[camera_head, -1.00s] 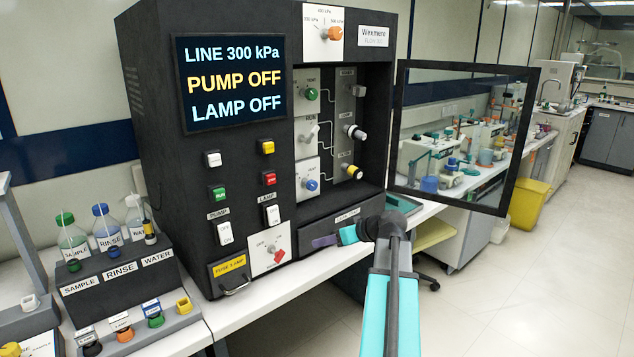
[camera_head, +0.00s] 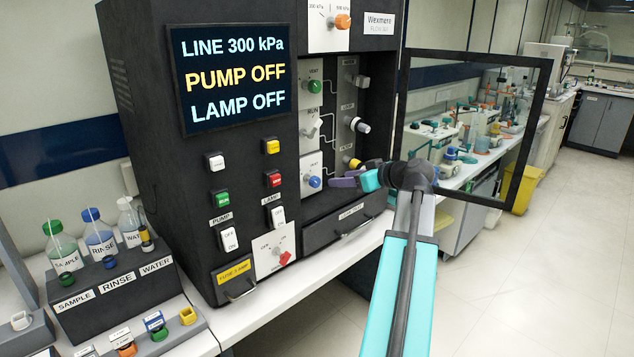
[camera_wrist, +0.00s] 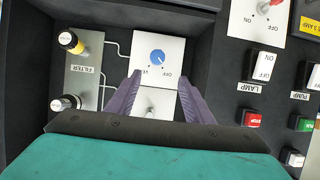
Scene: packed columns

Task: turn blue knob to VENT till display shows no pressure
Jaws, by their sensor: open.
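The blue knob (camera_head: 314,181) sits on a white plate low in the machine's open bay, below a white knob and a green knob. In the wrist view the blue knob (camera_wrist: 157,56) shows just beyond and between my fingertips, untouched, its plate lettering seen upside down. My gripper (camera_wrist: 160,82) is open and empty; its purple fingers point at the plate. In the head view my gripper (camera_head: 338,182) is just right of the blue knob. The display (camera_head: 233,77) reads LINE 300 kPa, PUMP OFF, LAMP OFF.
The glass door (camera_head: 470,130) stands open to the right of the bay. A yellow-and-black knob (camera_wrist: 72,42) is on the filter strip beside the blue knob's plate. Lamp and pump switches (camera_head: 229,238) and a red knob (camera_head: 285,258) are on the front panel. Bottles (camera_head: 98,235) stand at left.

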